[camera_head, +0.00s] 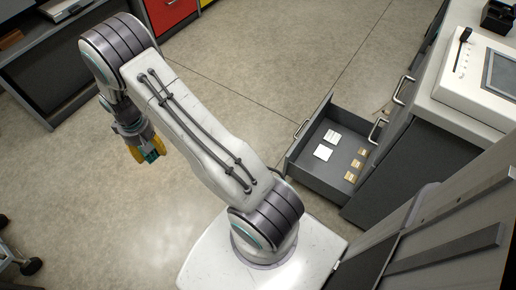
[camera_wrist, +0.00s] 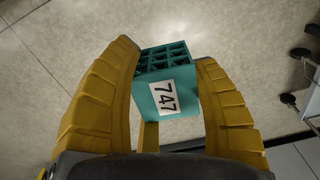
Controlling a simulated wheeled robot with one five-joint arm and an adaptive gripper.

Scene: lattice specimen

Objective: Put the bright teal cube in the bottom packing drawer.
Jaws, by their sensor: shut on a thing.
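My gripper (camera_head: 146,150) has yellow fingers and is shut on the bright teal cube (camera_wrist: 166,84), a lattice block with a white label reading 747. In the wrist view the cube sits between the fingertips, tilted, with open floor behind it. In the head view a small part of the teal cube (camera_head: 151,156) shows between the fingers, above the floor and left of my arm. The open bottom drawer (camera_head: 298,163) is to the right of my arm, low by the floor. It holds white cards and several small tan pieces.
A grey cabinet with handles (camera_head: 404,90) rises beside the open drawer, with a white device (camera_head: 478,75) on its counter. A desk (camera_head: 50,70) stands at upper left and red drawers (camera_head: 170,12) at the top. A wheeled stand (camera_head: 28,266) is at lower left. The floor between is clear.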

